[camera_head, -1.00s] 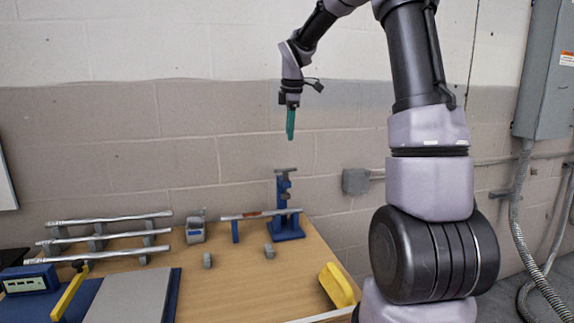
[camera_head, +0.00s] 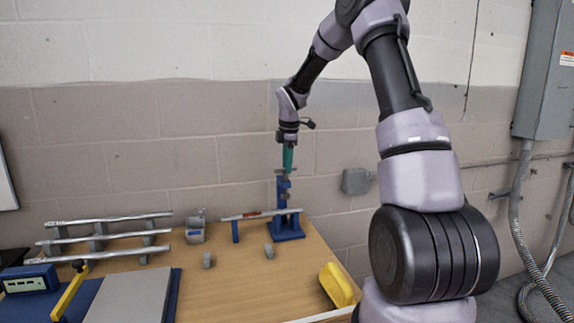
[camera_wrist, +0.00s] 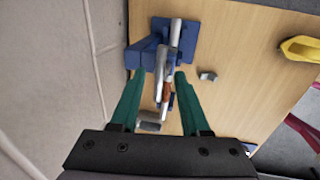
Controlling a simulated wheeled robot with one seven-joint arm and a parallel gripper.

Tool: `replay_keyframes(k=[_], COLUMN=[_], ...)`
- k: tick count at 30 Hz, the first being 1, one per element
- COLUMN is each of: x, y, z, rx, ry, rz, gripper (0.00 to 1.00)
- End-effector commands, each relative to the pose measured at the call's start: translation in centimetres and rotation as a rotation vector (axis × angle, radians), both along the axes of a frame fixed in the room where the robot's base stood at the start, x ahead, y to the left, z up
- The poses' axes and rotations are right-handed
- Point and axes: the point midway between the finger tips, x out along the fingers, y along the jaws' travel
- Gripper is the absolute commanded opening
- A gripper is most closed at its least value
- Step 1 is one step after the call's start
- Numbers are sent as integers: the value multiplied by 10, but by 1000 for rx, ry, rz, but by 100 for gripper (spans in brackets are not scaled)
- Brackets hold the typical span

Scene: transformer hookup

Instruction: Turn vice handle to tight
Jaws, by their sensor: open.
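The blue vice (camera_head: 287,227) stands upright at the back right of the wooden bench, with a grey handle bar (camera_head: 278,171) across its top. A grey pipe (camera_head: 247,217) with a red-brown band lies level through the vice and over a small blue stand (camera_head: 235,231). My gripper (camera_head: 288,168) points down over the top of the vice, its green fingers partly hiding the handle. In the wrist view, my gripper (camera_wrist: 160,76) is open, with one finger each side of the grey handle bar (camera_wrist: 161,60). Whether a finger touches the bar is not clear.
A brick wall stands close behind the vice. A yellow tray (camera_head: 338,285) lies front right. The bench's middle is mostly clear.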

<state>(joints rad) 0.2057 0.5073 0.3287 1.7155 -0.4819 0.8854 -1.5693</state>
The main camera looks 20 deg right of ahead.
Motion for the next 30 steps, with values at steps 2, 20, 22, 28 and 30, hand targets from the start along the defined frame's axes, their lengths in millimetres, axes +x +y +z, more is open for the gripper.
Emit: replay_keyframes(k=[2,20,22,28,30], x=[1,1,1,0,0], y=[0,0,0,1,1], z=[-2,-2,-2,-2,-2], rx=[0,0,0,0,-1], ry=[-1,-1,-1,-1,-1], rz=[0,-3,-10,-76,-117], gripper=[46,0,0,0,0])
